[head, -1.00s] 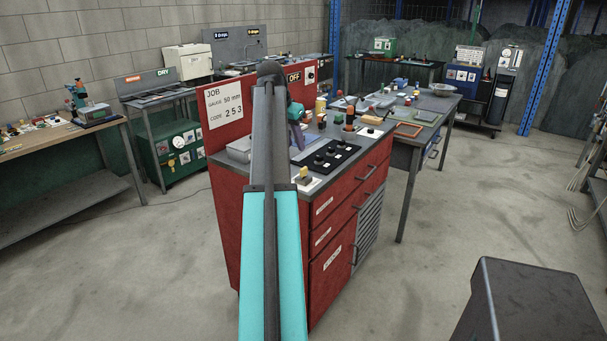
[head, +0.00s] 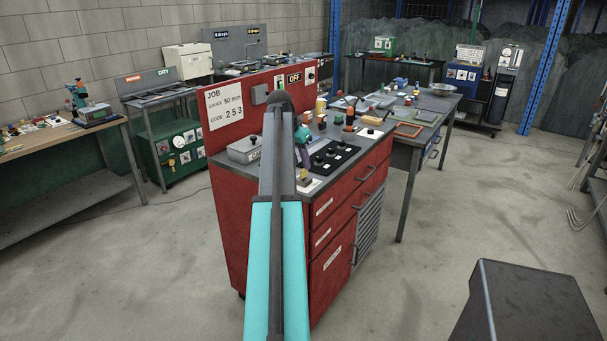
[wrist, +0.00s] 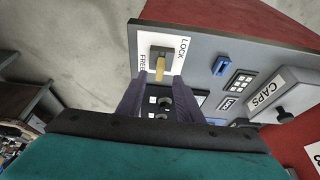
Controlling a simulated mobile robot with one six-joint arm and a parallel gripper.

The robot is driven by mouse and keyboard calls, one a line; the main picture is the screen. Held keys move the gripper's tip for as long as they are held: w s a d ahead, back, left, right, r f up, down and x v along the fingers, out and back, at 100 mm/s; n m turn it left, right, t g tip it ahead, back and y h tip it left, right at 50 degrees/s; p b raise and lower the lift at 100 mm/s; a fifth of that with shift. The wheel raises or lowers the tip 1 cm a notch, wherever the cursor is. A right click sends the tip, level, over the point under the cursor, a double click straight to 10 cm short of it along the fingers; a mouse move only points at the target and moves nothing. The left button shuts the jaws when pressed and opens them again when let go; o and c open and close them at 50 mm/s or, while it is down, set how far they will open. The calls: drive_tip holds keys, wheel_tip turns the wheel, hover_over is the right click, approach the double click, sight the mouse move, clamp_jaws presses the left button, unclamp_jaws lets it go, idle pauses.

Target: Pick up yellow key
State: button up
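The yellow key (wrist: 159,68) stands in a lock block on a white plate marked LOCK and FREE. It also shows in the head view (head: 302,175) at the near corner of the red cabinet's grey top, partly covered by my arm. My gripper (wrist: 157,84) has two purple fingers, spread apart with nothing between them. In the wrist view the key lies just beyond the fingertips, in line with the gap. In the head view my gripper (head: 304,155) is pointed down just above the key; I cannot tell the exact gap.
A black panel with several knobs (head: 333,156) lies right of the key. A grey CAPS box (wrist: 277,96) and a blue part (wrist: 221,65) are on the same top. A red upright panel (head: 222,115) stands behind.

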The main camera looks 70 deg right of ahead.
sight(303, 170)
drive_tip(key=shift+d+f, duration=0.1)
drive_tip(key=shift+f, duration=0.1)
idle(0.3)
drive_tip(key=shift+p+x, duration=0.8)
drive_tip(key=shift+x, duration=1.7)
clamp_jaws()
